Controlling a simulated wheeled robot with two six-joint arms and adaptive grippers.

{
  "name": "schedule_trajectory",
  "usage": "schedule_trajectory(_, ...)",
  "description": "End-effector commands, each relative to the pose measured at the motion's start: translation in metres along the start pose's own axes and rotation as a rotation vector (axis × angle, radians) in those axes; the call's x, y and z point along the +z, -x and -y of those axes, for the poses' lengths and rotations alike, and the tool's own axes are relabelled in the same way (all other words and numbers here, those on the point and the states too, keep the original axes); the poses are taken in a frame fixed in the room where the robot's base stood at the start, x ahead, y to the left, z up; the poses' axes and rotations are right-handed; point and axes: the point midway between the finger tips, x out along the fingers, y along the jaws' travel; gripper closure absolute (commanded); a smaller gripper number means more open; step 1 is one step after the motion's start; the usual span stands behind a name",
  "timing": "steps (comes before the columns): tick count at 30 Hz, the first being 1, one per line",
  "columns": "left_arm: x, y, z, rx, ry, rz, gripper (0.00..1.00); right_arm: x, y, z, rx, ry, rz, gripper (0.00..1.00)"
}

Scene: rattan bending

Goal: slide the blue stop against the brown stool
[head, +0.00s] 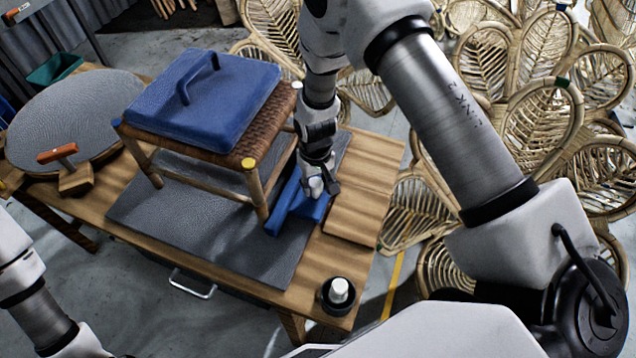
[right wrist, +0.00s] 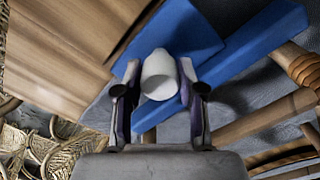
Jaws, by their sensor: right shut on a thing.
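The brown stool (head: 200,155) stands upright on a grey mat, with a woven seat under a blue padded piece with a handle (head: 205,98). Its wooden leg also shows in the right wrist view (right wrist: 265,115). The blue stop (head: 282,212) lies on the mat just right of the stool's near right leg; in the right wrist view its long blue bar (right wrist: 262,40) runs diagonally, with grey mat visible between bar and leg. I cannot tell whether they touch elsewhere. My right gripper (head: 318,186) is shut on the stop's white knob (right wrist: 160,75). My left gripper is out of frame.
The wooden table (head: 345,255) has a bare board right of the stop. A dark round holder with a white top (head: 339,293) stands at the near right corner. A round grey pad (head: 75,118) and an orange-handled tool (head: 70,170) lie left. Rattan chairs (head: 540,110) stand behind.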

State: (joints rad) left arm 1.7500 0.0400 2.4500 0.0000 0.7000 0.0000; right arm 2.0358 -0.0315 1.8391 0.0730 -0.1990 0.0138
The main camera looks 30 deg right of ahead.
Motion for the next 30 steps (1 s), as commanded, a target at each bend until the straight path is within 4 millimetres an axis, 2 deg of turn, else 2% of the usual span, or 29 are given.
schedule_trajectory(2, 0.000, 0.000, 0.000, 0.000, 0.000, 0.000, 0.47, -0.001, -0.001, 0.000, 0.000, -0.001, -0.003, 1.00)
schedule_trajectory(3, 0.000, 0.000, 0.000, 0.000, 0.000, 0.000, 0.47, -0.001, -0.001, 0.000, 0.000, -0.001, -0.003, 0.51)
schedule_trajectory(4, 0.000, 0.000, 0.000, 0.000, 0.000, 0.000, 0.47, -0.001, -0.001, 0.000, 0.000, -0.001, -0.003, 0.40)
schedule_trajectory(5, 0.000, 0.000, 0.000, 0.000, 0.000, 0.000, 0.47, -0.001, -0.001, 0.000, 0.000, -0.001, -0.003, 0.36)
schedule_trajectory(13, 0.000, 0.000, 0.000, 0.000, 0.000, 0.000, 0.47, -0.001, 0.000, 0.000, 0.000, 0.000, -0.002, 0.36)
schedule_trajectory(17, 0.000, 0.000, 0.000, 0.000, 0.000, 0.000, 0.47, -0.002, 0.010, 0.000, 0.000, 0.000, -0.005, 0.36)
schedule_trajectory(20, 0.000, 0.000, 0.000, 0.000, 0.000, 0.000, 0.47, -0.002, 0.028, 0.000, 0.000, 0.000, -0.006, 0.36)
schedule_trajectory(27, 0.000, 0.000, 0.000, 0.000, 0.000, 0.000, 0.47, -0.003, 0.090, 0.000, 0.000, 0.001, -0.006, 0.36)
schedule_trajectory(30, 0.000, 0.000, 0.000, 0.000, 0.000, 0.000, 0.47, -0.003, 0.108, 0.000, 0.000, 0.001, -0.005, 0.36)
